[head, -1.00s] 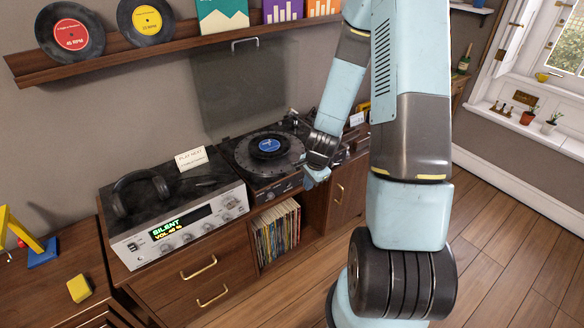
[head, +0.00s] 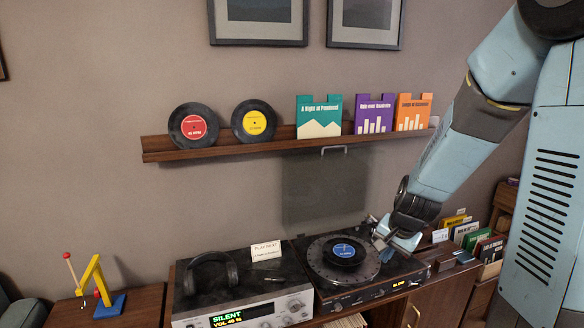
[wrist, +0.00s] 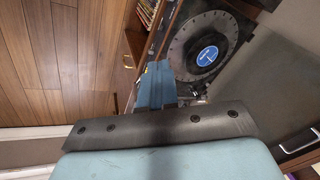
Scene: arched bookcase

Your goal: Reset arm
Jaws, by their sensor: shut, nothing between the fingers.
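My gripper (head: 382,242) is at the right side of the turntable (head: 402,284), close to the tonearm area. It is shut and empty. In the wrist view its blue fingers (wrist: 156,82) lie beside the turntable's platter (wrist: 183,48). A black record with a blue label (head: 344,250) rests on the platter, and the label also shows in the wrist view (wrist: 207,56). The gripper hides part of the turntable's right side. I cannot tell whether the fingertips touch it.
A receiver (head: 262,308) with headphones (head: 211,272) and a card (head: 266,250) stands left of the turntable. A wall shelf (head: 220,148) above holds records and sleeves. More sleeves (head: 466,235) stand at the right. Open floor (wrist: 50,60) shows in the wrist view.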

